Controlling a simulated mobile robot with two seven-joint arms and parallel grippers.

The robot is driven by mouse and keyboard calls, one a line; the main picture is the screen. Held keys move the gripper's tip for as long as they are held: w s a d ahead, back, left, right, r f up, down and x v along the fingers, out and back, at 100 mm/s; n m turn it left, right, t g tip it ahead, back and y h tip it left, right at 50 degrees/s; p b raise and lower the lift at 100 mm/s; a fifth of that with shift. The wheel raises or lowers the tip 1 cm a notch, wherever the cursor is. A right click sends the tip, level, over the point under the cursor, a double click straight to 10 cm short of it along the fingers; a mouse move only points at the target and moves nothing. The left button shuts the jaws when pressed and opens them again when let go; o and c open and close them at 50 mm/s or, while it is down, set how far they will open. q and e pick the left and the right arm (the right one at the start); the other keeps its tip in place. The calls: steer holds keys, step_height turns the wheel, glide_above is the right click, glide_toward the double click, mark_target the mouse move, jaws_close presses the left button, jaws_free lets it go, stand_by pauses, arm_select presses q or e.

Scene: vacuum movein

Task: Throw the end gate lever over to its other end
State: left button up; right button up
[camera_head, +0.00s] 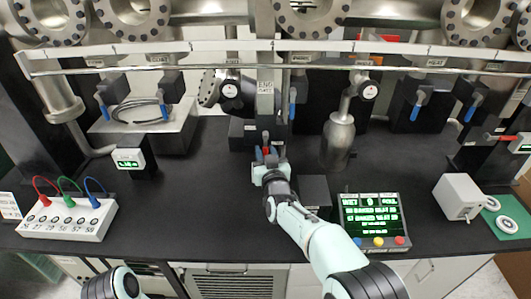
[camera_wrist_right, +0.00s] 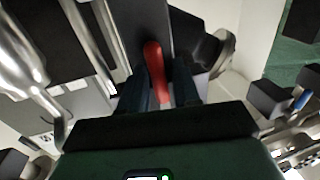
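The end gate lever has a red handle (camera_wrist_right: 155,68) and stands on the dark gate housing (camera_head: 243,133) below the vertical sign (camera_head: 265,96) in the middle of the bench. In the head view, its red part (camera_head: 267,150) is a small patch at my fingertips. My right gripper (camera_head: 267,154) is at the lever. In the right wrist view, its two dark fingers (camera_wrist_right: 160,92) stand apart, with the red handle between them. A gap shows on the right side of the handle; contact on the left side is unclear. Only part of my left arm shows, at the bottom left.
A screen box (camera_head: 372,199) with lit green text and coloured buttons stands to the right of my right arm. A white jack box (camera_head: 62,222) with cables is at the left. Blue-handled valves (camera_head: 166,112) line the back under a long rail. Bare black bench lies left of the arm.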

jaws_close()
arm_select(q)
steer(key=shift+f, duration=0.2)
